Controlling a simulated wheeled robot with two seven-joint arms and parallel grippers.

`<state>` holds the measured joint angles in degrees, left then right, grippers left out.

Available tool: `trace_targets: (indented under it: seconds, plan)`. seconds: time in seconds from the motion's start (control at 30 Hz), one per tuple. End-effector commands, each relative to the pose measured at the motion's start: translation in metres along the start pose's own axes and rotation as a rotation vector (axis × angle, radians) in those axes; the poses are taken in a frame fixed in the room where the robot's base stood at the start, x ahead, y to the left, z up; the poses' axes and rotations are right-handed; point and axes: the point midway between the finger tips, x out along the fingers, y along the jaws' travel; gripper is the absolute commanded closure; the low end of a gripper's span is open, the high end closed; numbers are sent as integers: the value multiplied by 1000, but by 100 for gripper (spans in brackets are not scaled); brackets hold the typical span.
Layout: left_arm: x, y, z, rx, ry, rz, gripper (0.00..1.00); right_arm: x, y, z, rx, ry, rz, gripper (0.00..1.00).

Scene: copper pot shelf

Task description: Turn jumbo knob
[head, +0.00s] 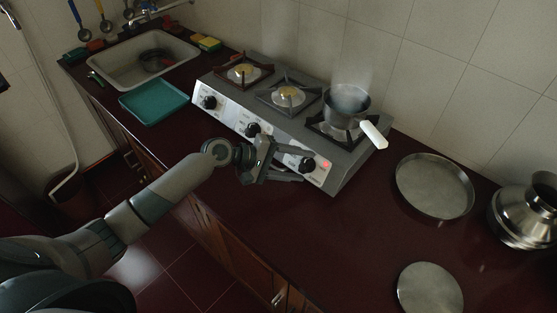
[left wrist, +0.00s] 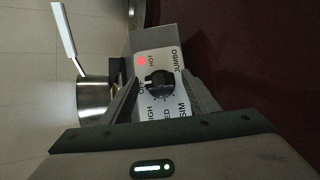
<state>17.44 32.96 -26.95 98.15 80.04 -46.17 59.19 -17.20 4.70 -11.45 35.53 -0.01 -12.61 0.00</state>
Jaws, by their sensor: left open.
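The jumbo knob (head: 307,165) is a black knob on the white front panel of the grey stove (head: 347,161), at its right end beside a lit red light. In the left wrist view the knob (left wrist: 158,84) has a pale pointer mark toward the "OFF" label, with "JUMBO" and "HOT" printed near it. My left gripper (head: 303,167) is open in front of this panel. Its two fingers reach to either side of the knob; I cannot tell whether they touch it. My right gripper is in neither view.
A steaming metal pot (head: 346,105) with a white handle stands on the right burner. Two other knobs sit left along the panel. A round metal tray (head: 401,198), a round lid (head: 429,290) and a metal vessel (head: 521,222) are on the counter at right. A teal tray (head: 153,102) lies left.

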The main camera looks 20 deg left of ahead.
Motion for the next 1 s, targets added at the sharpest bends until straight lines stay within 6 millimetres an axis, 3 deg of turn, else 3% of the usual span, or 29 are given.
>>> trace_targets:
  seconds: [0.27,0.8,1.0]
  plan:
    - [-25,-3,-1,2,2,-2,45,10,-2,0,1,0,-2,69]
    - [-129,-5,-2,0,3,-5,45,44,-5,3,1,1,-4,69]
    - [-158,-3,-1,0,2,-3,45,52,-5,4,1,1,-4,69]
